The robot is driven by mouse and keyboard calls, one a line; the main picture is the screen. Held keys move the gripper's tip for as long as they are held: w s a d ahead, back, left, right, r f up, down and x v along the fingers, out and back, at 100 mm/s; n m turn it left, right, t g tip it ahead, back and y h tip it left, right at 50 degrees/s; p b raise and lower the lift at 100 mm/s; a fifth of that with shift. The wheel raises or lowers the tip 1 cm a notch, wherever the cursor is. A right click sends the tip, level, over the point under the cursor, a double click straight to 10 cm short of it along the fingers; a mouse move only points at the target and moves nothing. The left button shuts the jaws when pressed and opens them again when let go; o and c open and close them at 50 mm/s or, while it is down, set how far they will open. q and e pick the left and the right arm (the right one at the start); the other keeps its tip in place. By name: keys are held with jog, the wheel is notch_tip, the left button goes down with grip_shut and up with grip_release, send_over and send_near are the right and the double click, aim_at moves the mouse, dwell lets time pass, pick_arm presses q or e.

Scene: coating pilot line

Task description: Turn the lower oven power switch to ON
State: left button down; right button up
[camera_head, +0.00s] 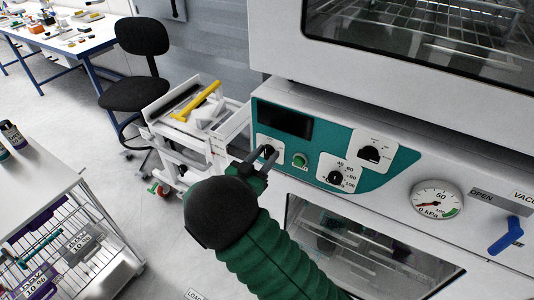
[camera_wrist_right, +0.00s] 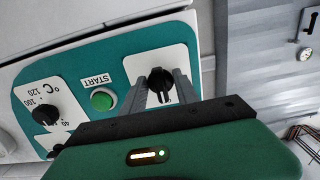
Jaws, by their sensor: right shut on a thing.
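The lower oven has a teal control panel (camera_head: 315,178) below the upper oven's window. Its power switch (camera_head: 268,150) is a black rotary knob on a white plate at the panel's left end. My right gripper (camera_head: 262,160), on its green sleeved arm, reaches up to this knob. In the right wrist view the switch (camera_wrist_right: 158,80) sits between the two grey fingertips, which are shut on it. The fingers hide part of the knob and its plate, so I cannot read its position labels. My left gripper is not in view.
Beside the switch are a green START button (camera_wrist_right: 102,99), a temperature dial (camera_head: 336,177) and another black knob (camera_head: 369,153). A pressure gauge (camera_head: 437,200) and a blue valve handle (camera_head: 506,236) are further right. A white cart (camera_head: 182,130) stands left of the oven.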

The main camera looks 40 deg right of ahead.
jog(key=shift+a, duration=0.15)
grip_shut()
